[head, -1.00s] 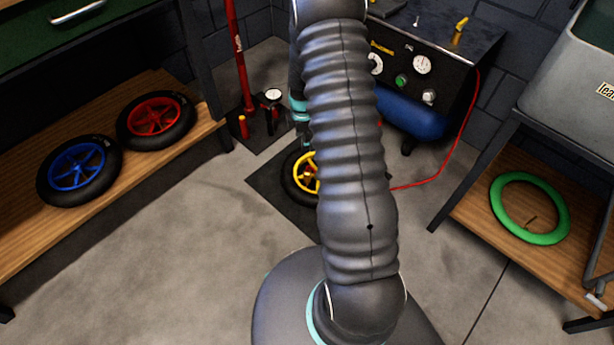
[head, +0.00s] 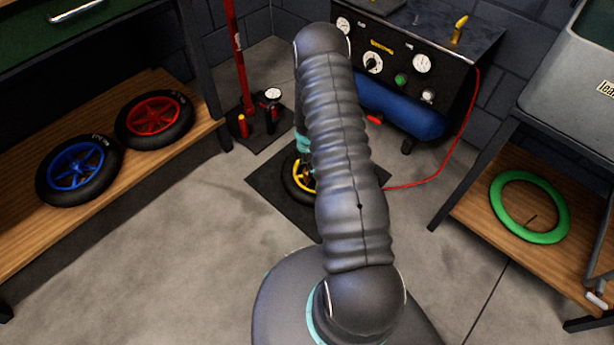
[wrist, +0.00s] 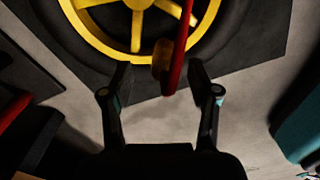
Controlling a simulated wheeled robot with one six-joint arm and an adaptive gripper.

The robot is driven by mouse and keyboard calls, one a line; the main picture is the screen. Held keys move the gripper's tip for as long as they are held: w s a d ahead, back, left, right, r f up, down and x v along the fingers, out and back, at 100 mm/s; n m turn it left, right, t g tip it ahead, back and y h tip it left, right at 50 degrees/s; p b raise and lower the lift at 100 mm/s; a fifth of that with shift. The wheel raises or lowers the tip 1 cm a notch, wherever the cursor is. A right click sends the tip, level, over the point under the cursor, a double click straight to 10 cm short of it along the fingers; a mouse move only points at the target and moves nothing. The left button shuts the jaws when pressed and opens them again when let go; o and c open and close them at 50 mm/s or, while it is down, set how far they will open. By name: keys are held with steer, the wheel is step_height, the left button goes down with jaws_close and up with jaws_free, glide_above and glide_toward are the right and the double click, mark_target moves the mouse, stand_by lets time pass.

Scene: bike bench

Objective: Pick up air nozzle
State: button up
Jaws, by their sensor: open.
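In the wrist view my gripper (wrist: 161,80) is open, with one finger on each side of the picture's middle. A brass-coloured piece (wrist: 162,60), which looks like the air nozzle, shows between the fingertips beside a red hose (wrist: 179,50). I cannot tell whether a finger touches either. Behind them is the yellow-rimmed wheel (wrist: 136,22) on a dark mat. In the head view my arm hides the gripper and nozzle; the yellow wheel (head: 299,188) is partly visible, and the red hose (head: 440,170) runs from the compressor toward the mat (head: 268,185).
A compressor with gauges and a blue tank (head: 405,112) stands at the back. A red floor pump (head: 238,65) is left of it. Blue (head: 78,168) and red (head: 153,118) wheels lie on the left shelf. A green tyre (head: 503,215) lies on the right shelf. The front floor is clear.

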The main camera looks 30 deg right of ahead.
steer(key=shift+s+a+f, duration=0.1)
steer(key=shift+s+f, duration=0.05)
steer(key=shift+f, duration=1.15)
steer(key=shift+s+a+f, duration=0.1)
steer(key=shift+f, duration=1.15)
jaws_close()
